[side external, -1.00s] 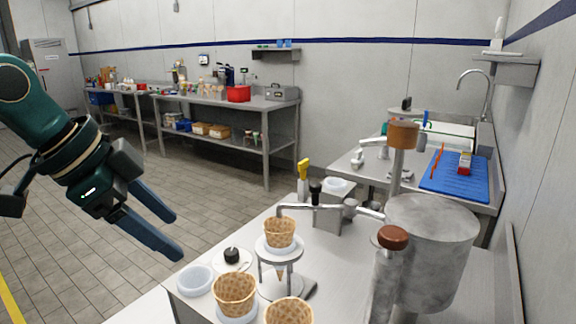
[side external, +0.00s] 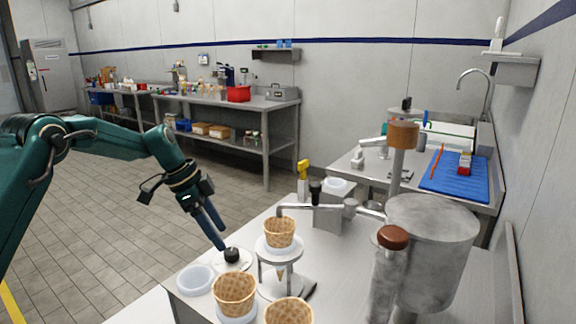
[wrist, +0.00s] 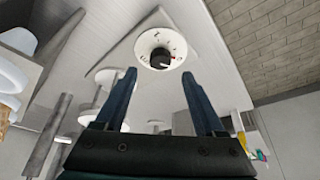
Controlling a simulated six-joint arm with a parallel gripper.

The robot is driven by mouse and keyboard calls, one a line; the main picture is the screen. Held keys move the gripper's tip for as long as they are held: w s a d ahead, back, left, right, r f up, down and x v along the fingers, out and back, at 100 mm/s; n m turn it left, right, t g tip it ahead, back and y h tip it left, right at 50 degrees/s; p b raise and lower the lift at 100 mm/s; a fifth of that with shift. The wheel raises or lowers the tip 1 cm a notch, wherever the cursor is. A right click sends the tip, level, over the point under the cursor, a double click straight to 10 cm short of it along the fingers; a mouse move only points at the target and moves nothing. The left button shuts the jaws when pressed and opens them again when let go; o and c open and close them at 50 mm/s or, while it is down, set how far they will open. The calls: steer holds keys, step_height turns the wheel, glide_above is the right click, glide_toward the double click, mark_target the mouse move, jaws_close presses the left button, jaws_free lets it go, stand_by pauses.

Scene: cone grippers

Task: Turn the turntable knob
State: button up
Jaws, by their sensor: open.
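The turntable knob (side external: 232,254) is a small black knob on a round white dial plate (side external: 246,264) on the white table. In the wrist view the knob (wrist: 160,60) sits at the middle of the dial (wrist: 172,38), which has dark marks and a red one around it. My gripper (side external: 222,243) is open and empty, tilted down, its fingertips close above and left of the knob. In the wrist view the knob shows just beyond the gap between my fingertips (wrist: 158,74). I cannot tell whether the fingers touch it.
A metal stand (side external: 282,256) holding a waffle cone (side external: 280,234) is right of the knob. More cones (side external: 235,293) stand in front, and a white dish (side external: 196,279) lies to the left. A large metal drum (side external: 435,250) stands further right. The floor side at left is free.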

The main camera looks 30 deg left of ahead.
mark_target(231, 252)
steer(key=shift+x, duration=2.45)
steer(key=shift+a, duration=0.1)
jaws_close()
steer(key=shift+n, duration=0.4)
steer(key=n+y, duration=0.1)
steer(key=n, duration=0.1)
steer(key=n+t, duration=0.1)
steer(key=n, duration=0.1)
steer(key=shift+s+d+n+y, duration=0.15)
steer(key=shift+d+n+y, duration=0.15)
steer(key=shift+y, duration=0.1)
steer(key=n+y, duration=0.2)
steer(key=n, duration=0.3)
steer(key=shift+d, duration=0.1)
steer(key=n+y, duration=0.1)
steer(key=n, duration=0.1)
steer(key=n+y, duration=0.1)
steer(key=n, duration=0.2)
steer(key=shift+d+n, duration=0.15)
steer(key=shift+n, duration=0.15)
steer(key=n+g, duration=0.1)
steer(key=n, duration=0.1)
steer(key=n+y, duration=0.1)
steer(key=n, duration=0.2)
steer(key=shift+d+g, duration=0.1)
steer(key=shift+g, duration=0.3)
